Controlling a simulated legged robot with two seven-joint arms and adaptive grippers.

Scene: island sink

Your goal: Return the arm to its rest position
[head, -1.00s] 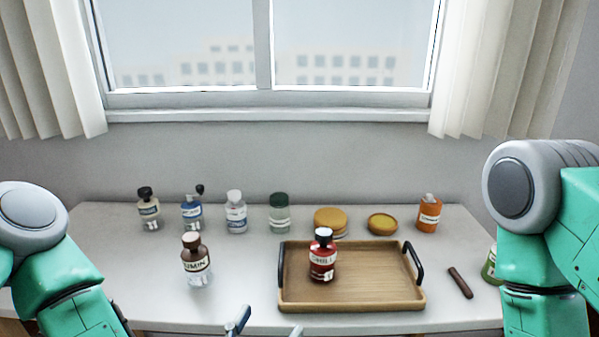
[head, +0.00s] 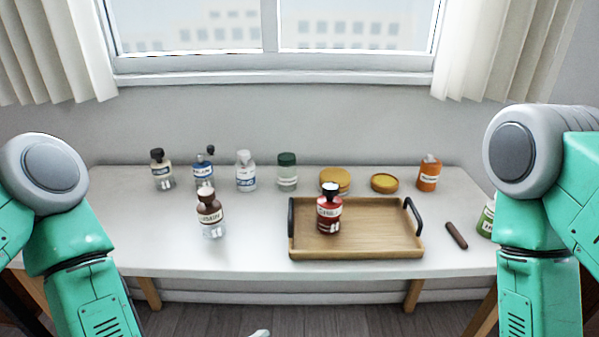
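My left arm comes in from the left and my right arm from the right; both show as green links with grey joints. A small pale tip at the bottom edge (head: 260,333) looks like part of my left gripper; the rest of that gripper is below the frame. My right gripper is out of view. A red-labelled bottle (head: 329,213) stands upright in the wooden tray (head: 390,244), with no gripper touching it. A brown-capped bottle (head: 210,216) stands upright on the table to the left of the tray.
The white table (head: 160,250) has a back row of several bottles and jars, including an orange bottle (head: 429,174) and a green-lidded jar (head: 287,173). The table's front left is clear.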

